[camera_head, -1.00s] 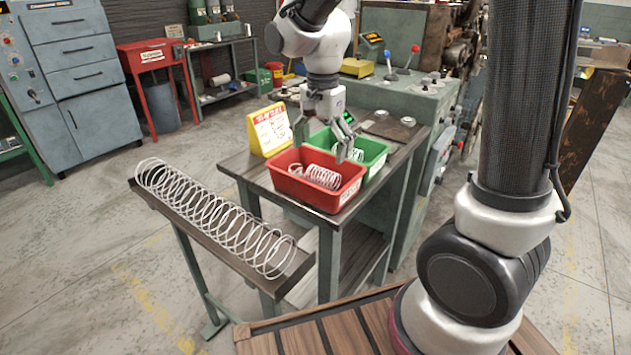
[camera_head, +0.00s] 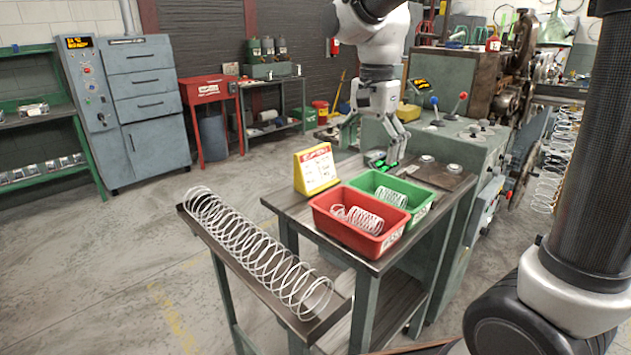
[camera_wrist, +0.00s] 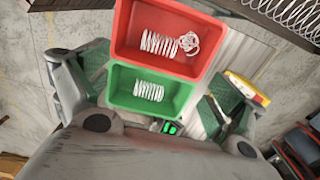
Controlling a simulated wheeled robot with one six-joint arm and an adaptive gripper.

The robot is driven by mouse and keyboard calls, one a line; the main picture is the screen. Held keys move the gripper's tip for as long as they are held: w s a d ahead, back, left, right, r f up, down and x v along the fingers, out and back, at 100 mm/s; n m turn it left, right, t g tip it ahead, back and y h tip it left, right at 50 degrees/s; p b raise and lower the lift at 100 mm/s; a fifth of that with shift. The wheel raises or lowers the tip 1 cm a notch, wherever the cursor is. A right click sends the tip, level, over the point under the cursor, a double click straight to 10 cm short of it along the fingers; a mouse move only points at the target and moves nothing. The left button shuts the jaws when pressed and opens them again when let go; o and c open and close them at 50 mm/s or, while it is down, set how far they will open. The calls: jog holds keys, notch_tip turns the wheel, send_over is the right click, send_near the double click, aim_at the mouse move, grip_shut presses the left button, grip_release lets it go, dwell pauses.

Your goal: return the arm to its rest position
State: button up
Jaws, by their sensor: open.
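My gripper (camera_head: 379,146) hangs fingers-down above the back of the small work table (camera_head: 297,214), behind the two bins. Its fingers are spread wide and hold nothing. In the wrist view my gripper's fingers (camera_wrist: 155,95) stand apart on either side of the green bin. The red bin (camera_head: 342,232) stands at the table's front with white springs in it. The green bin (camera_head: 416,212) stands just behind it, also with a white spring inside. Both bins also show in the wrist view, red (camera_wrist: 122,30) and green (camera_wrist: 122,94).
A yellow sign (camera_head: 316,170) stands left of the bins. A long white coil (camera_head: 250,245) lies on a sloping trough in front. The green machine (camera_head: 480,150) with lever knobs stands behind and right of the table. Open floor lies to the left.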

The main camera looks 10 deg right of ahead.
jog(key=s+d+n+t, duration=0.4)
jog(key=s+d+n, duration=0.6)
jog(key=s+d, duration=0.5)
jog(key=shift+s+n, duration=0.3)
jog(key=shift+s, duration=1.6)
jog(key=shift+d, duration=0.1)
